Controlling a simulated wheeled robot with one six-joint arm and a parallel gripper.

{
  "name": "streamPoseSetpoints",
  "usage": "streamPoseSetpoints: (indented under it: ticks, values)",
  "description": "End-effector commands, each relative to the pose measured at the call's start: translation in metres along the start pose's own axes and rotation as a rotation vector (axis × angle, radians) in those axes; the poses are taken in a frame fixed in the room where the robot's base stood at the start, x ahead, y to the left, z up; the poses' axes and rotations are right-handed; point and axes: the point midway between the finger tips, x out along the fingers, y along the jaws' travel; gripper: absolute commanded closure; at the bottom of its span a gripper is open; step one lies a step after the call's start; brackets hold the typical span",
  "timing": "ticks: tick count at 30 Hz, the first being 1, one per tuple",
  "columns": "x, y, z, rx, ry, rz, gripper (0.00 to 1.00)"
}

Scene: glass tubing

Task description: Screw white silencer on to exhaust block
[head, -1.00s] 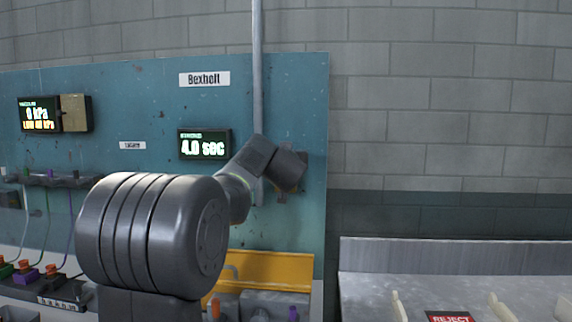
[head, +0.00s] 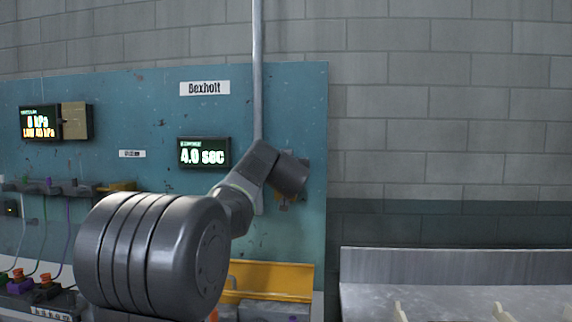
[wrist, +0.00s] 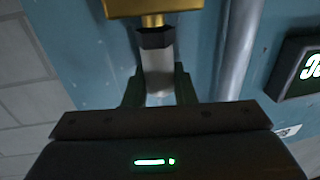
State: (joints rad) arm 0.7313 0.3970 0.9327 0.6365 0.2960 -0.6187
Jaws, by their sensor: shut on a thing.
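The white silencer (wrist: 158,68) stands upright between the two dark green fingers of my gripper (wrist: 158,90) in the wrist view. The gripper is shut on it. Its black hex collar (wrist: 155,38) is at the upper end, directly below the brass neck of the exhaust block (wrist: 150,8). The collar appears to meet the neck; how far it is threaded cannot be told. The block is cut off by the top edge. In the head view my arm hides the gripper and silencer; only small brass-coloured bits show below my wrist.
A teal panel (head: 120,100) carries a timer display reading 4.0 sec (head: 203,152) and a pressure display (head: 40,122). A vertical grey pipe (head: 258,70) runs close beside my wrist. A yellow bin (head: 270,277) is below. A metal tray (head: 450,265) stands at right.

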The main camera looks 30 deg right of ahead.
Motion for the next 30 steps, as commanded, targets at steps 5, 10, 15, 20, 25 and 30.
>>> streamPoseSetpoints:
  ticks: [5,10,15,20,25,30]
  values:
    - [0.0012,0.0002,-0.0020,0.002,-0.003,0.013,1.00]
    - [0.0022,0.0006,-0.0013,0.005,-0.004,0.027,1.00]
    - [0.0029,0.0010,-0.0004,0.006,-0.006,0.040,1.00]
    - [0.0033,0.0015,0.0000,0.007,-0.007,0.053,1.00]
    - [0.0034,0.0020,0.0000,0.007,-0.007,0.066,1.00]
    - [0.0033,0.0021,0.0002,0.006,-0.007,0.078,1.00]
